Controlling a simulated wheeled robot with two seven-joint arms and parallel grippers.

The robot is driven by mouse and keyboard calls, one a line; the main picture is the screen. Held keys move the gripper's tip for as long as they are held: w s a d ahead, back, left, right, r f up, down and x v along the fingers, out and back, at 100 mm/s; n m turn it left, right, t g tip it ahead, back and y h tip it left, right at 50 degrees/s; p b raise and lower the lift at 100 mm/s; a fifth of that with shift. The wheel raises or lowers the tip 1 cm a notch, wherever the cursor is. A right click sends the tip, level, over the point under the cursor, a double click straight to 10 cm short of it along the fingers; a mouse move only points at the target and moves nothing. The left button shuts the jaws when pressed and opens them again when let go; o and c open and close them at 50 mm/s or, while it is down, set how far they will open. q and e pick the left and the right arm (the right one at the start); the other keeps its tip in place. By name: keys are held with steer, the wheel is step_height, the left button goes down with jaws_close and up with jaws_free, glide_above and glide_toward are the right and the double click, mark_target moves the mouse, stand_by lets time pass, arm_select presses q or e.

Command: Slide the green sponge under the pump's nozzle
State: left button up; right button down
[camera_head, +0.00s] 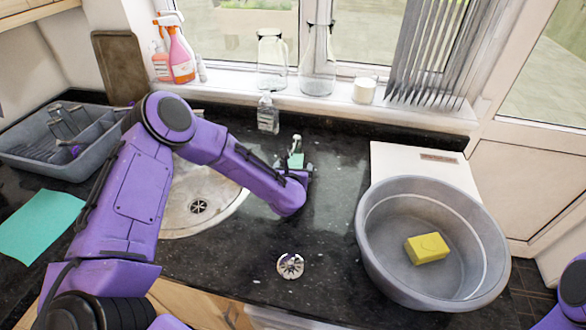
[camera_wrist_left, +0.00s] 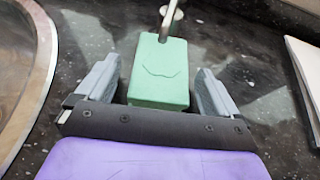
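The green sponge (camera_head: 296,160) lies on the dark counter right of the sink. In the left wrist view the sponge (camera_wrist_left: 158,75) sits between the two grey fingers of my left gripper (camera_wrist_left: 157,82), with a visible gap on each side. The left gripper (camera_head: 294,170) is open and low at the counter. A slim metal spout (camera_wrist_left: 171,18) reaches over the sponge's far end; its upper part is cut off. In the head view a small pale upright piece (camera_head: 297,143), perhaps the pump, stands just behind the sponge. My right gripper is out of view.
A grey basin (camera_head: 372,250) with a yellow sponge (camera_head: 427,248) stands at right, before a white board (camera_head: 393,158). A clear bottle (camera_head: 267,115) stands behind the gripper. The sink (camera_head: 212,212) is at left. A strainer (camera_head: 290,266) lies in front.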

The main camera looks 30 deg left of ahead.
arm_select(q)
steer(key=b+v, duration=0.3)
steer(key=v, duration=0.6)
steer(key=shift+s+d+r, duration=0.15)
steer(key=shift+s, duration=0.15)
steer(key=shift+s+d+r, duration=0.1)
steer(key=shift+s+r, duration=0.15)
steer(key=shift+s, duration=0.1)
